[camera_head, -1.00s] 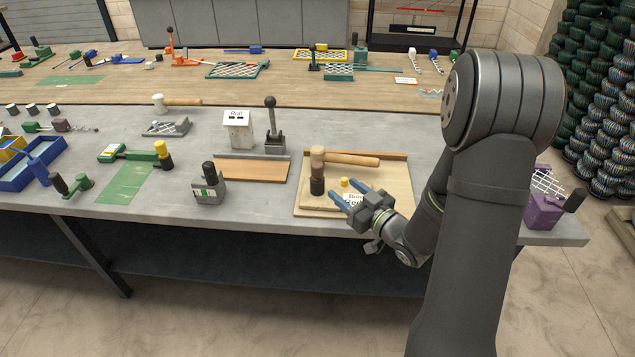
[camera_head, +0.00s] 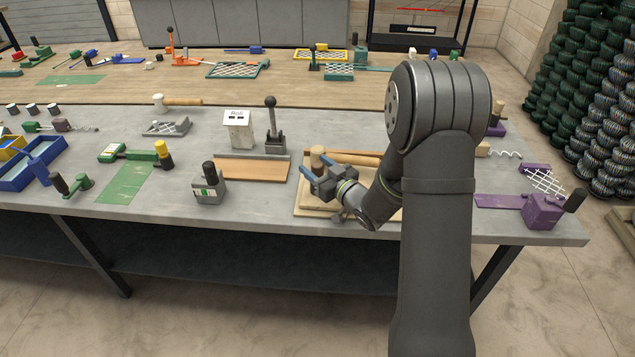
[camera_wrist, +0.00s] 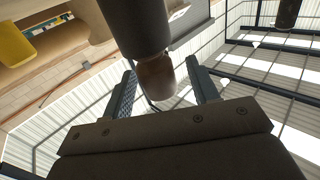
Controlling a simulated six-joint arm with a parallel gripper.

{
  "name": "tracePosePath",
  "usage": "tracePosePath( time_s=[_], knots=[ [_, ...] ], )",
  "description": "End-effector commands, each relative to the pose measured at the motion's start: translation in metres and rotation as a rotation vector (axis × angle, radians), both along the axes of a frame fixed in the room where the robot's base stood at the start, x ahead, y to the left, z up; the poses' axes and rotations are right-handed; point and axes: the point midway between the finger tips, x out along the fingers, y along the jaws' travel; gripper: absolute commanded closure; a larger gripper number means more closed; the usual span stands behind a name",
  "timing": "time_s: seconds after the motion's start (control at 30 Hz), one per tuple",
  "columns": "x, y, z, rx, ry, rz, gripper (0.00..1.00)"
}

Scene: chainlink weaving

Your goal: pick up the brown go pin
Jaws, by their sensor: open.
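The brown go pin (camera_head: 317,152) stands at the left of the wooden board (camera_head: 302,205). It has a rounded brown top and a dark lower part. In the head view my gripper (camera_head: 312,168) covers most of it. In the wrist view, which looks upside down, the pin's brown end (camera_wrist: 157,80) hangs between my two fingers, with the dark part above it. My gripper is open, with a visible gap between each finger and the brown end. The pin's foot is hidden.
A mallet's wooden handle (camera_head: 358,159) lies close behind the pin. A grey block with a black knob (camera_head: 209,187) and a lever tool (camera_head: 274,135) stand to the left. A purple crank tool (camera_head: 540,210) is at the far right.

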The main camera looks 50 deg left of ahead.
Motion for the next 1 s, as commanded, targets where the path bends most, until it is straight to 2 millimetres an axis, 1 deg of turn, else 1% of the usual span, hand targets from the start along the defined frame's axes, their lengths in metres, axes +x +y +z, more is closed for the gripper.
tracePosePath(
  time_s=[0.13,0.27,0.3,0.37,0.4,0.43,0.77,0.87,1.0],
  knots=[
    [0.0,0.0,0.0,0.0,0.0,0.0,0.46],
    [0.0,0.0,0.0,0.0,0.0,-0.001,0.71],
    [0.0,-0.001,0.0,0.0,0.0,-0.001,0.79],
    [0.0,-0.001,0.0,0.0,0.0,-0.001,0.91],
    [0.0,-0.001,0.0,0.0,0.0,-0.001,0.99],
    [0.0,-0.001,0.0,0.0,0.0,-0.001,1.0],
    [0.0,-0.001,0.003,0.001,0.0,-0.001,1.0],
    [0.0,-0.001,0.008,0.002,-0.001,-0.001,1.0],
    [0.0,-0.001,0.022,0.003,-0.002,-0.001,1.0]
  ],
)
